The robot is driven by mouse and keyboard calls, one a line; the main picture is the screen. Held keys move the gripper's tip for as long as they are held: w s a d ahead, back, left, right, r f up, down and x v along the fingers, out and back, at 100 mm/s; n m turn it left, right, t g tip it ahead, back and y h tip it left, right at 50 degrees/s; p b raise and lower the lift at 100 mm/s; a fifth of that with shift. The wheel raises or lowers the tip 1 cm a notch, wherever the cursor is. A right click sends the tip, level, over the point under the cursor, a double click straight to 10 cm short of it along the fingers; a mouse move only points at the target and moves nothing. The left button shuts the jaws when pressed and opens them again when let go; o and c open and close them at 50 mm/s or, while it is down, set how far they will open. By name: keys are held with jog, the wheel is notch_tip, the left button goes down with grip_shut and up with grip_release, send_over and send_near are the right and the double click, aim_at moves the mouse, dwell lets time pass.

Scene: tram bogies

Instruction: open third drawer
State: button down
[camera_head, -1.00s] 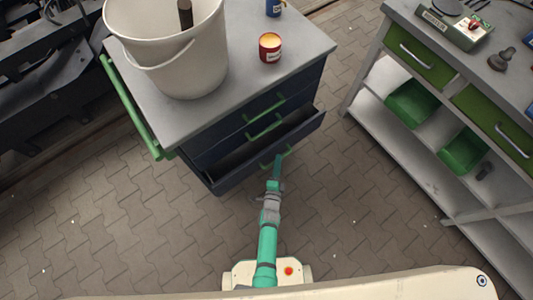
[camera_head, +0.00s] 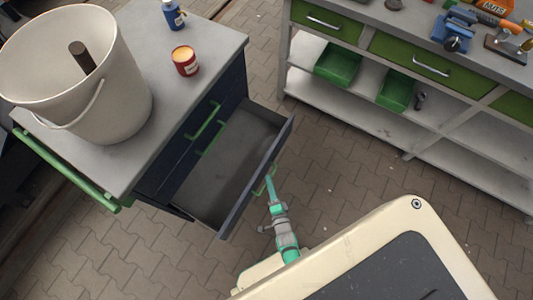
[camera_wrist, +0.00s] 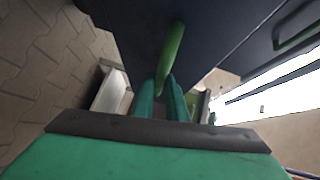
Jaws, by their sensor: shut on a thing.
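The dark blue drawer cabinet (camera_head: 160,168) stands at the left in the head view, with green bar handles. Its lowest visible drawer (camera_head: 222,180) is pulled well out, and the part of its inside that shows looks empty. The drawers above it are closed, with two green handles (camera_head: 203,121) showing on them. My gripper (camera_head: 268,184) is at the front of the open drawer, shut on its green handle (camera_head: 265,178). In the wrist view the two teal fingers of my gripper (camera_wrist: 162,98) close around the green handle (camera_wrist: 173,48).
A white bucket (camera_head: 118,95), a red candle (camera_head: 185,62) and a blue bottle (camera_head: 173,14) stand on the cabinet top. A workbench (camera_head: 440,130) with green drawers and bins is at the upper right. Paved floor between is clear.

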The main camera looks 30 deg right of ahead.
jog(key=shift+a, duration=0.1)
jog(key=c, duration=1.8)
grip_release()
jog(key=shift+o, duration=0.2)
jog(key=v, duration=1)
jog(key=shift+s, duration=0.4)
jog(key=shift+a+r, duration=0.1)
jog(key=shift+r, duration=0.05)
jog(key=s+a+r+n+y, duration=0.1)
jog(key=a+r+n, duration=0.3)
jog(key=r, duration=0.7)
jog(key=s+a+r+n+y, duration=0.1)
jog(key=s+a+r+n, duration=0.1)
jog(key=a+r+n, duration=0.3)
jog(key=s+a+r+n+y, duration=0.2)
jog(key=a+r+n, duration=0.3)
jog(key=r+n, duration=0.5)
notch_tip(320, 180, up, 7)
jog(key=shift+g, duration=0.3)
